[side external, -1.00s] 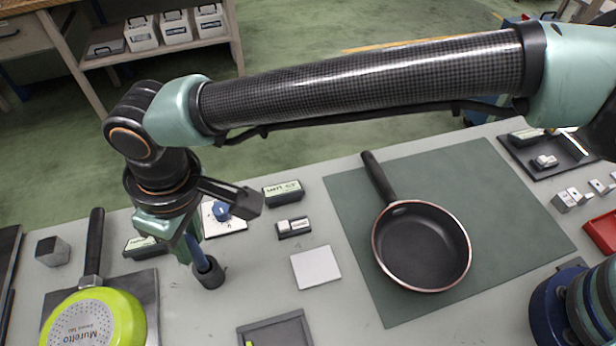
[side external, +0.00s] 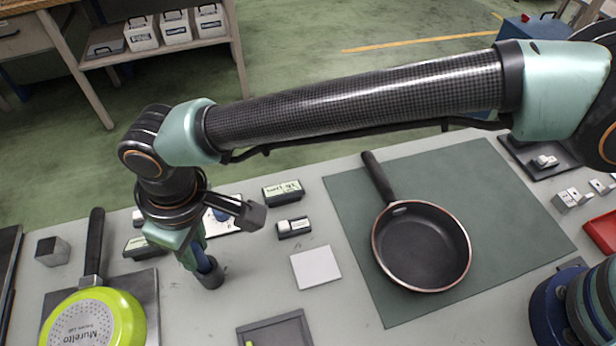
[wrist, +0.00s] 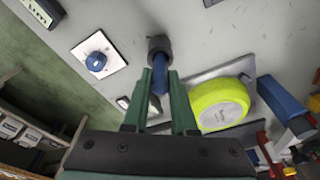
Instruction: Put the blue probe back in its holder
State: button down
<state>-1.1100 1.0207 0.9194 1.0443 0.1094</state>
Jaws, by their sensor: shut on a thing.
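My gripper (side external: 193,252) is shut on the blue probe (side external: 204,264), at the left of the side view. In the wrist view, the green fingers (wrist: 160,84) stand on either side of the blue probe (wrist: 158,82). The holder is a small dark round cup (side external: 211,277) on the grey table, and it also shows in the wrist view (wrist: 160,44). The probe's lower end is at the mouth of the holder, and the probe is slightly tilted. The fingers and cup rim hide its tip, so I cannot tell how deep it sits.
A lime-green pan (side external: 95,318) lies upside down left of the holder. A white plate with a blue knob (wrist: 96,61) is behind it. A white square (side external: 316,267) and a black pan (side external: 421,247) on a green mat (side external: 500,215) are to the right.

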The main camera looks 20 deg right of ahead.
jog(key=shift+f, duration=1.25)
jog(key=c, duration=0.6)
grip_release()
jog(key=shift+c, duration=0.2)
notch_tip(320, 180, up, 12)
jog(key=d, duration=0.1)
jog(key=shift+s+d, duration=0.35)
jog(key=shift+s, duration=0.05)
